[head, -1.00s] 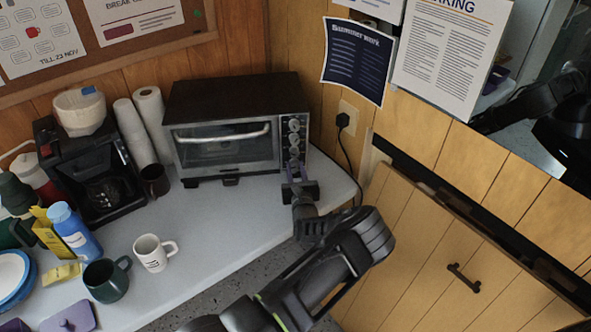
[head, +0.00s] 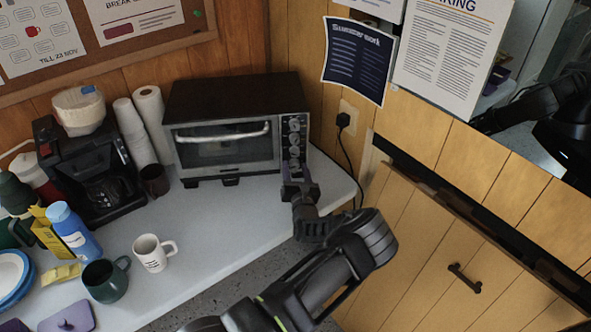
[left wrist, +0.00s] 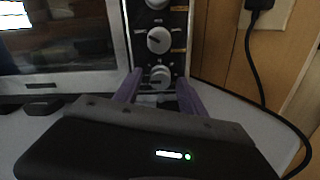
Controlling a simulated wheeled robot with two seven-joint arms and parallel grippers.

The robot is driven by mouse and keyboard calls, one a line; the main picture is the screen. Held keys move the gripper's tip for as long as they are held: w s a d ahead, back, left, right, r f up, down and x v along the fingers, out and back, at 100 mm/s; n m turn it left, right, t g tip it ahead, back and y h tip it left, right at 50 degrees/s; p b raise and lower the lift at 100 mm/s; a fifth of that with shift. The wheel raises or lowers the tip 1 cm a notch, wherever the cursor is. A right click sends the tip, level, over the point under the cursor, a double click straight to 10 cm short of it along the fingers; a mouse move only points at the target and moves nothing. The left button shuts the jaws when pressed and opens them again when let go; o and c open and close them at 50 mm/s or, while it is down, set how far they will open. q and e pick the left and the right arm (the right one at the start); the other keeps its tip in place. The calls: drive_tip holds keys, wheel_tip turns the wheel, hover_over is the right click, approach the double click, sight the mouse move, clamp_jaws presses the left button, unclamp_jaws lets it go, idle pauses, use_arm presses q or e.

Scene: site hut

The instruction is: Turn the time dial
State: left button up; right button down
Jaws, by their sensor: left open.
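A toaster oven (head: 222,150) with a dark top and a glass door stands at the back right of the counter. Its control panel carries a column of round dials (head: 294,138); the printed labels are too small to read, so I cannot tell by label which is the time dial. My left gripper (head: 294,168) is open in front of the panel's lower end. In the left wrist view, its purple fingers (left wrist: 160,84) stand either side of the lowest dial (left wrist: 159,74), with a gap between them; contact cannot be told. Another dial (left wrist: 159,40) sits just above.
A black power cord (head: 346,160) hangs from a wall plug right of the oven. A coffee maker (head: 90,170), a dark mug (head: 154,180) and a white mug (head: 152,253) stand to the left. The counter in front of the oven is clear.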

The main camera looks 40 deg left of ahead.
use_arm(q)
drive_tip(key=b+v, duration=0.1)
drive_tip(key=v, duration=0.6)
drive_tip(key=shift+s+d, duration=0.25)
drive_tip(key=shift+s, duration=0.05)
idle(0.4)
